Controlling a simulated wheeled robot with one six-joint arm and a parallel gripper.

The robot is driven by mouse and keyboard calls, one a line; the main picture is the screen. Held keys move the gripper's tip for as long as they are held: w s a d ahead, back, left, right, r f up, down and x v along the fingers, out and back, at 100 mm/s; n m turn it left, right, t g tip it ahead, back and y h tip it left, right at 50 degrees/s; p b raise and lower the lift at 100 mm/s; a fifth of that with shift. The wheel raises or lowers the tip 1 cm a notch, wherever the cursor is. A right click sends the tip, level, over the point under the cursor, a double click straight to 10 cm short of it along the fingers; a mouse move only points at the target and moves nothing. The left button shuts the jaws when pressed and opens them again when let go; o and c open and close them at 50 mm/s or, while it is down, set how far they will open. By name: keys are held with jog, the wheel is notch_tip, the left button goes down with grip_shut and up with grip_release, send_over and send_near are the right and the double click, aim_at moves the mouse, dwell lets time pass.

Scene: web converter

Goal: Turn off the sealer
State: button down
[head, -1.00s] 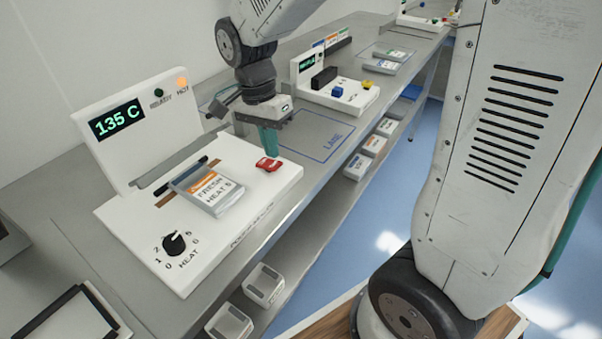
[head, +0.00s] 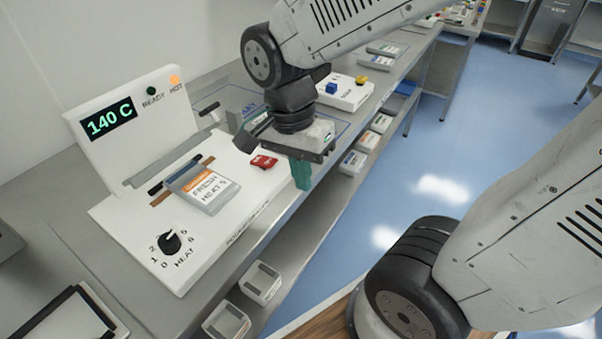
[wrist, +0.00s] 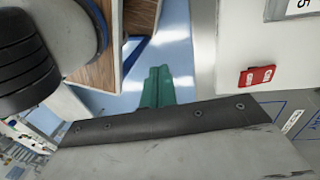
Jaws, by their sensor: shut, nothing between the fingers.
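The sealer (head: 120,215) is a white machine at the left with a raised back panel. Its display (head: 109,118) reads 140 C. The HOT lamp (head: 175,79) glows orange and the READY lamp (head: 151,90) is dark. A red switch (head: 263,161) sits at the right end of its top; it also shows in the wrist view (wrist: 257,76), with white marks at both ends. A black HEAT knob (head: 169,242) is at the near end. My gripper (head: 301,175) has green fingers, shut and empty, to the right of the switch and apart from it, by the bench's front edge.
A pouch (head: 204,187) marked FRESH lies on the sealer by the sealing bar. Another white machine with a blue button (head: 332,88) and a yellow button (head: 361,79) stands farther along the bench. White bins (head: 262,281) are on the lower shelf. The blue floor (head: 440,150) at right is open.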

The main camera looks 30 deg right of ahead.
notch_tip(320, 180, up, 5)
send_over(268, 161)
jog(key=a, duration=0.1)
jog(key=shift+g, duration=0.4)
jog(key=w+r, duration=0.3)
jog(key=r, duration=0.1)
jog(key=shift+w+a, duration=0.25)
jog(key=shift+a, duration=0.05)
jog(key=x, duration=1.4)
jog(key=shift+d, duration=0.15)
